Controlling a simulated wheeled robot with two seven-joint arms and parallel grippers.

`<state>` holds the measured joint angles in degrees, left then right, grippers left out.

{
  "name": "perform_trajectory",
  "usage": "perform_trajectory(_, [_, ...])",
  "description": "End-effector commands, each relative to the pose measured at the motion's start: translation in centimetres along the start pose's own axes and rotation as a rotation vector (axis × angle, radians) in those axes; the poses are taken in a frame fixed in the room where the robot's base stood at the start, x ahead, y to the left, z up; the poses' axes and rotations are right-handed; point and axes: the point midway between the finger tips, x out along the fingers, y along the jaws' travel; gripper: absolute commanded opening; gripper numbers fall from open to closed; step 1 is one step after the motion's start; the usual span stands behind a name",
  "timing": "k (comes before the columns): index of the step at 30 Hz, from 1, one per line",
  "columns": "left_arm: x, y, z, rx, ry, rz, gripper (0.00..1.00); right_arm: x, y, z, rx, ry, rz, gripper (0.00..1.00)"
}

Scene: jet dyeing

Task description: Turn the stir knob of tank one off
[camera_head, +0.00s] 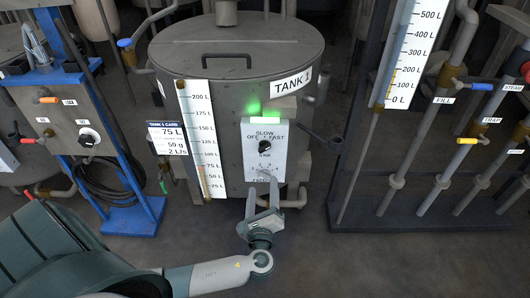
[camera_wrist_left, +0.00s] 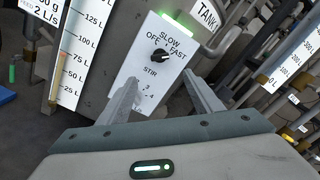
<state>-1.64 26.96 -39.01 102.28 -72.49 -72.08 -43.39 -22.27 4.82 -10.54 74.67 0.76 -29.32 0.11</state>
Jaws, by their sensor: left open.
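Tank one (camera_head: 235,110) is a grey drum with a "TANK 1" label. A white panel (camera_head: 277,132) on its front carries the black stir knob (camera_head: 264,146), with OFF, SLOW and FAST printed above it. The knob also shows in the left wrist view (camera_wrist_left: 159,56); its pointer seems to lean toward FAST, though it is small. My left gripper (camera_head: 262,184) is open and empty, in front of the panel's lower part and below the knob. In the left wrist view its two fingers (camera_wrist_left: 160,86) stand apart, with the knob beyond and above them. My right gripper is out of view.
A green lamp (camera_head: 264,118) glows above the panel. A level scale (camera_head: 201,140) and a card (camera_head: 167,138) are left of it. A blue stand (camera_head: 88,125) with hoses is at left. Pipes with coloured valve handles (camera_head: 467,141) fill the right side.

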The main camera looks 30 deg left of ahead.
Motion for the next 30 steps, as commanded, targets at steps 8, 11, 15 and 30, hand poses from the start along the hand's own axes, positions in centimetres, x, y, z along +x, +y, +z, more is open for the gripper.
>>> perform_trajectory(8, [1.9, -0.1, 0.0, 0.0, 0.0, -0.001, 0.59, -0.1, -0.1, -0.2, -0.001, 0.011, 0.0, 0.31])
perform_trajectory(11, [3.2, -0.1, 0.1, 0.001, -0.002, 0.0, 0.59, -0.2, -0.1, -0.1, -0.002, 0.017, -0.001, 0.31])
perform_trajectory(15, [5.6, -0.1, 0.1, 0.001, -0.002, -0.001, 0.59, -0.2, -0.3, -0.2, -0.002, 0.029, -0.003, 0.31])
perform_trajectory(30, [14.4, -0.1, 0.1, 0.001, -0.001, 0.0, 0.59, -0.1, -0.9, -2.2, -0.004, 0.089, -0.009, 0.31])
